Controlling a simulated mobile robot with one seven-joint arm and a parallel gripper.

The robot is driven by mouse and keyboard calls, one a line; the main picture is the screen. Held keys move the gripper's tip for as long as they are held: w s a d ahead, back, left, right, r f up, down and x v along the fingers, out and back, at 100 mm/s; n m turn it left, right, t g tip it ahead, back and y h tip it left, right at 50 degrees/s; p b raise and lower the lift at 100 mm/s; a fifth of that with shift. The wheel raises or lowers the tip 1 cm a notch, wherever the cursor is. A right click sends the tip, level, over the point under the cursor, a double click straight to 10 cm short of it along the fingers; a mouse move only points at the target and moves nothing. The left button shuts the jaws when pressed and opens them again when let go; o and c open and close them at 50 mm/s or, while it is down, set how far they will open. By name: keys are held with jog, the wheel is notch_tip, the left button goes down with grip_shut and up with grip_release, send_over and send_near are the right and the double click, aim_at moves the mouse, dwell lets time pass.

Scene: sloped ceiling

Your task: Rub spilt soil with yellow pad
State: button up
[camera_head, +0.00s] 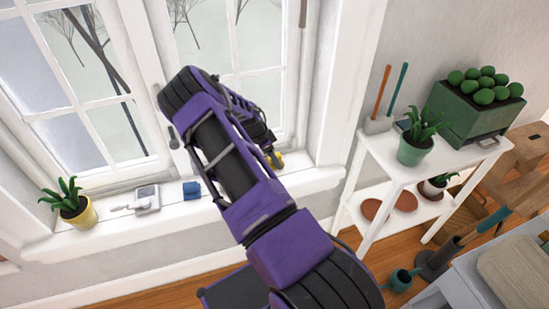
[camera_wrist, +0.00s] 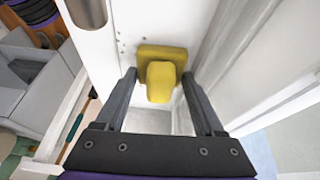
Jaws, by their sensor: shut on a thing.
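The yellow pad (camera_wrist: 160,52) is a flat block with a raised grip, in the middle of the wrist view. My gripper (camera_wrist: 159,78) is shut on the yellow pad, one dark finger on each side of its grip. The pad is at the white window sill (camera_wrist: 200,20); I cannot tell whether it touches the surface. A few small dark specks, likely the spilt soil (camera_wrist: 122,46), lie on the white surface just left of the pad. In the head view only a bit of the yellow pad (camera_head: 276,159) shows past my arm, and the soil cannot be made out.
The window rises behind. A white shelf (camera_head: 370,160) with plants and tools stands to the right. The left sill has some clear room.

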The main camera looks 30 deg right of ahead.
jog(key=shift+w+d+r+t, duration=0.1)
jog(key=shift+w+r+t, duration=0.05)
jog(key=shift+w, duration=0.3)
jog(key=shift+w+d+r+t, duration=0.1)
jog(key=shift+w+r+t, duration=0.05)
jog(key=shift+w, duration=0.25)
jog(key=shift+w+r, duration=0.1)
jog(key=shift+r, duration=0.35)
notch_tip(320, 180, up, 4)
jog(key=shift+w+d+f+p, duration=0.1)
jog(key=shift+f+p, duration=0.15)
jog(key=shift+p, duration=0.65)
jog(key=shift+r, duration=0.6)
jog(key=shift+s, duration=0.2)
jog(key=shift+r+p, duration=0.1)
jog(key=shift+p, duration=0.2)
notch_tip(320, 180, up, 3)
jog(key=shift+s+f+p, duration=0.1)
jog(key=shift+f+p, duration=0.05)
jog(key=shift+p, duration=0.25)
